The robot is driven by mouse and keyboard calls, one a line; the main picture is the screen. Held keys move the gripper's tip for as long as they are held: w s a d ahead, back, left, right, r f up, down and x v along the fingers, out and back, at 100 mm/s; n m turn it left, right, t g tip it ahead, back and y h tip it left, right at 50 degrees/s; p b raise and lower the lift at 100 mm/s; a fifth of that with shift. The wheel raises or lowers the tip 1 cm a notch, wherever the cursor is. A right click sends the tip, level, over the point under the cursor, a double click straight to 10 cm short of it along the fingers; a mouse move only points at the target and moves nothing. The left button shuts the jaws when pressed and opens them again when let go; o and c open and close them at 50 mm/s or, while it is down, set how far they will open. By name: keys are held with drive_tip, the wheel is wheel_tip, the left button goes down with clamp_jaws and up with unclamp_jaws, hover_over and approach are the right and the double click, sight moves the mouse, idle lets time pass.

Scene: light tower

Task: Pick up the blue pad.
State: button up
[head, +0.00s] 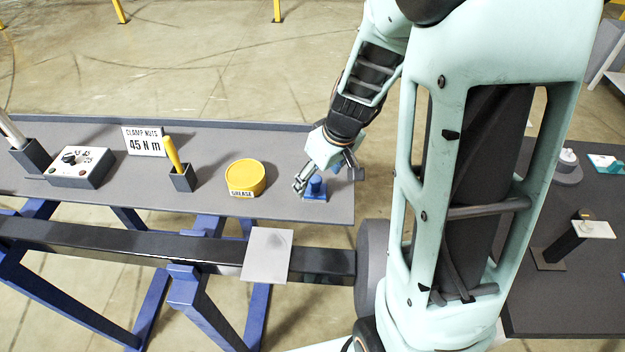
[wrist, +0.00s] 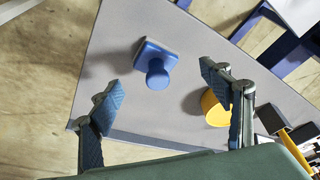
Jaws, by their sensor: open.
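The blue pad (head: 314,188) is a square blue plate with a round knob on top. It lies on the grey bench top near its right end in the head view. In the wrist view the pad (wrist: 156,64) shows whole, knob toward the camera, beyond the fingertips and between their lines. My gripper (head: 326,172) is over the bench close to the pad, partly in front of it in the head view. Its two fingers (wrist: 165,88) are wide apart in the wrist view with nothing between them. The pad appears apart from both fingers.
The yellow grease tin (head: 245,178) stands left of the pad; it also shows by the right finger in the wrist view (wrist: 213,110). Farther left are a holder with a yellow tool (head: 174,160), a sign (head: 144,141) and a control box (head: 82,166). The bench's right edge is near.

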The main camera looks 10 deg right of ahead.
sight(318, 180)
drive_tip(key=shift+w+d+x, duration=0.1)
drive_tip(key=shift+d+x, duration=0.05)
drive_tip(key=shift+x, duration=1.15)
drive_tip(key=shift+w+d+x, duration=0.1)
drive_tip(key=shift+x, duration=1.25)
drive_tip(key=shift+c, duration=0.7)
drive_tip(key=c, duration=1.2)
drive_tip(key=shift+r, duration=0.15)
drive_tip(key=shift+c, duration=0.2)
